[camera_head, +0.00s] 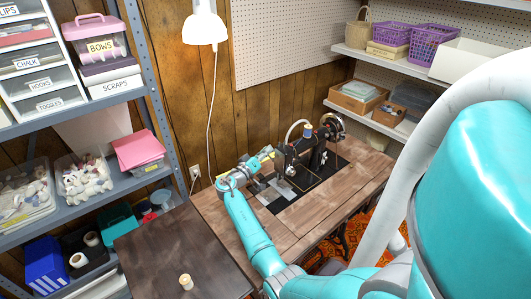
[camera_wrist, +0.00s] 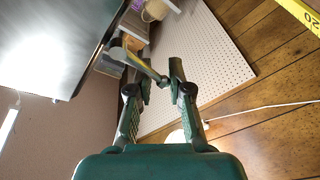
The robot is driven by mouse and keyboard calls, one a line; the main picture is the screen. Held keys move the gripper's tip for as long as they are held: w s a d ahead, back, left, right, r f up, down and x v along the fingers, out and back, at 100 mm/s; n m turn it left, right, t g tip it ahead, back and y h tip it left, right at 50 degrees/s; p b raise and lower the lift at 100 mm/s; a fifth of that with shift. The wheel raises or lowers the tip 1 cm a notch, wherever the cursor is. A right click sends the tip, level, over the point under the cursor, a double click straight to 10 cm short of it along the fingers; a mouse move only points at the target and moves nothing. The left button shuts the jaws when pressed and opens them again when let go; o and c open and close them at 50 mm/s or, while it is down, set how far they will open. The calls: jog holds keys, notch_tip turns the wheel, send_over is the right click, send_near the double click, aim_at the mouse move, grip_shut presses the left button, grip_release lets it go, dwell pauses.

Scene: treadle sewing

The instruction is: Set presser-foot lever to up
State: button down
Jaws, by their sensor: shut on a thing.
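The black sewing machine (camera_head: 320,160) stands on its wooden table, with its needle end toward my arm. My gripper (camera_head: 267,153) is at the left side of the machine's head. In the wrist view my gripper (camera_wrist: 153,62) has its two fingers on either side of a slim, pale metal lever (camera_wrist: 143,65), which I take to be the presser-foot lever. The lever slants between the fingers, and its end lies near the right finger. The machine's dark body (camera_wrist: 55,35) fills the upper left there. In the head view the lever is too small to make out.
The wooden table top (camera_head: 340,190) is mostly clear. A darker side table (camera_head: 170,255) holds a thread spool (camera_head: 186,282). A lamp (camera_head: 205,25) hangs behind, with its cord down the wall. A yellow measuring strip (camera_wrist: 300,14) shows in the wrist view. Shelves stand left and right.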

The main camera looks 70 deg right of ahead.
jog(key=shift+f, duration=0.1)
jog(key=c, duration=1.1)
grip_release()
jog(key=shift+a, duration=0.15)
jog(key=v, duration=1.1)
jog(key=shift+w+a, duration=0.1)
jog(key=shift+a, duration=0.25)
